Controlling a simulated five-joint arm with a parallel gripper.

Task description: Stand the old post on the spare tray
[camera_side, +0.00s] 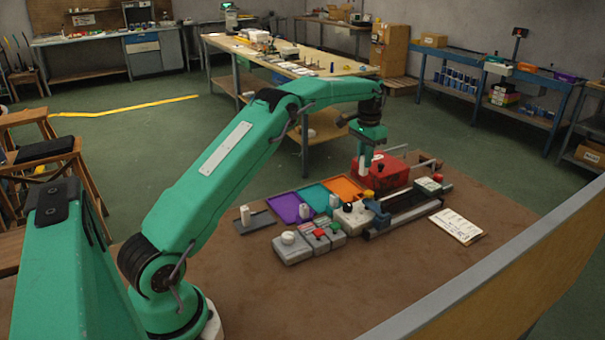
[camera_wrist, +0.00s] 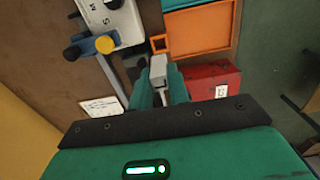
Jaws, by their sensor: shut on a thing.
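My gripper (camera_side: 367,165) hangs over the right side of the work, close to the red box (camera_side: 384,168). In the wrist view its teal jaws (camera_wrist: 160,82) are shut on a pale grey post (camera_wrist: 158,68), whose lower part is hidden. A dark grey tray (camera_side: 264,222) lies at the left, with a white post (camera_side: 245,215) upright on it. Right of it are a purple tray (camera_side: 284,205) with a white post (camera_side: 304,211), a green tray (camera_side: 315,194) with a white post (camera_side: 333,201), and an orange tray (camera_side: 344,187). No label shows which is spare.
Grey button boxes (camera_side: 321,240) and a pale device (camera_side: 352,214) stand in front of the trays. A dark railed unit (camera_side: 408,206) and a paper sheet (camera_side: 456,226) lie to the right. The brown table's front area (camera_side: 330,290) is clear.

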